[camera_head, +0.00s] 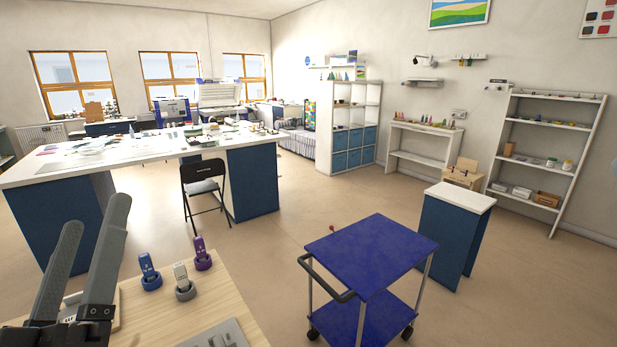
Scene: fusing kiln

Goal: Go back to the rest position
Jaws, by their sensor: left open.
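My left gripper (91,255) stands at the lower left, its two grey fingers pointing up and spread apart. It is open, with nothing between the fingers. It is over the left part of a light wooden table (160,318), whose front is cut off by the picture's edge. My right gripper is not in view.
On the wooden table stand blue (149,271), white (183,280) and purple (202,253) items in round holders. A blue cart (372,252) stands to the right. Beyond are a long worktable (125,157), a black chair (201,187) and a pedestal (450,235). Open floor lies between.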

